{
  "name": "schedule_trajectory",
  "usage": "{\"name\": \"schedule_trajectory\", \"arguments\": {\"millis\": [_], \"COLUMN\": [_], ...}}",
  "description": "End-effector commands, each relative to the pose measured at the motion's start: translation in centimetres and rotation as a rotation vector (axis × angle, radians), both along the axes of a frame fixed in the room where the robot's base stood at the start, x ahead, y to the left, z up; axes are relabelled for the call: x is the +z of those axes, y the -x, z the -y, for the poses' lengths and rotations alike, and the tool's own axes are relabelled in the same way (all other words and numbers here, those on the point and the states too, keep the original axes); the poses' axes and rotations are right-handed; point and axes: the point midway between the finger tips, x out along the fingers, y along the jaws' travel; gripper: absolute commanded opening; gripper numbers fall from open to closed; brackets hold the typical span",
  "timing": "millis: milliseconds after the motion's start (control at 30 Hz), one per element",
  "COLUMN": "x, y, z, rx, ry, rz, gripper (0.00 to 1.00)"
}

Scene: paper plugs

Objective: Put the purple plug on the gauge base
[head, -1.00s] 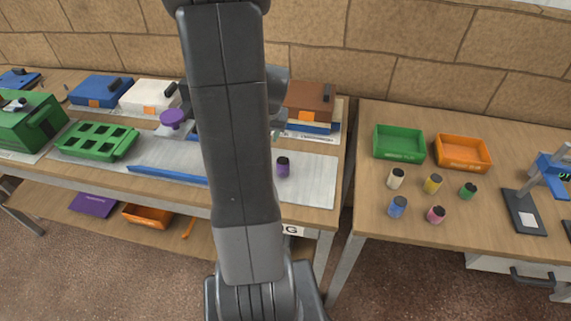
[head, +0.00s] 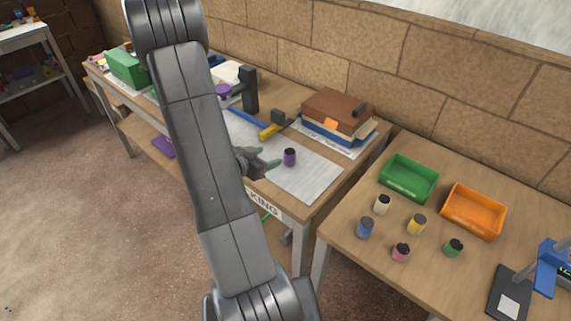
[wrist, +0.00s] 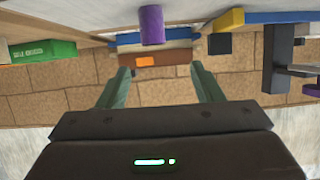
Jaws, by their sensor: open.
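The purple plug (head: 290,158), with a dark top, stands upright on the pale mat of the packing table. In the wrist view, which looks upside down, the purple plug (wrist: 151,26) hangs in from the top edge, beyond the fingertips. My gripper (head: 270,164) is open and empty, just left of the plug and low over the mat, pointing towards it. In the wrist view its two greenish fingers (wrist: 160,78) are spread apart, with the plug roughly between their lines. The gauge base (head: 509,294), a dark plate with a white square, is on the right table, beside a blue gauge part.
On the right table stand a green tray (head: 409,178), an orange tray (head: 473,212) and several coloured plugs. A brown box (head: 338,109) lies behind the purple plug. A yellow-ended tool (head: 272,130) and a dark upright post (head: 249,88) are behind my gripper.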

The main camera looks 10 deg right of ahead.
Motion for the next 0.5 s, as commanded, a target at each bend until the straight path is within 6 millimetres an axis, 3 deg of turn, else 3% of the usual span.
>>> {"name": "schedule_trajectory", "arguments": {"millis": [167,500], "x": [-0.5,-2.8], "y": [-0.3,-3.8], "z": [1.3,5.8], "rx": [-0.026,-0.024], "ry": [0.023,0.020], "rz": [-0.005,-0.004], "gripper": [0.60,0.60]}}
